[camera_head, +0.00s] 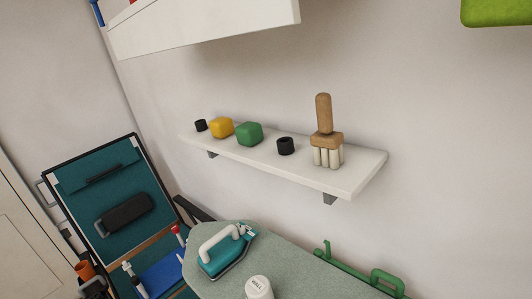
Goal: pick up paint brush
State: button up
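The paint brush (325,137) stands upright on a white wall shelf (352,181), near the shelf's right end. It has a wooden handle pointing up and a wooden head with pale thick bristles resting on the shelf. My gripper does not show in the head camera view, so its state cannot be seen.
On the same shelf, left of the brush, are a small black cup (285,146), a green block (249,133), a yellow block (222,127) and another black cup (201,125). A white upper shelf (205,24) hangs above. Below, an ironing board (315,285) carries a teal iron (223,254).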

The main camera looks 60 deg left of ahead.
aim_at(327, 144)
jog(key=u, duration=0.35)
jog(key=k, duration=0.85)
jog(key=u, duration=0.35)
jog(key=i, duration=1.05)
jog(key=z, duration=1)
jog(key=k, duration=0.65)
jog(key=u, duration=0.1)
jog(key=i, duration=0.9)
jog(key=u, duration=0.1)
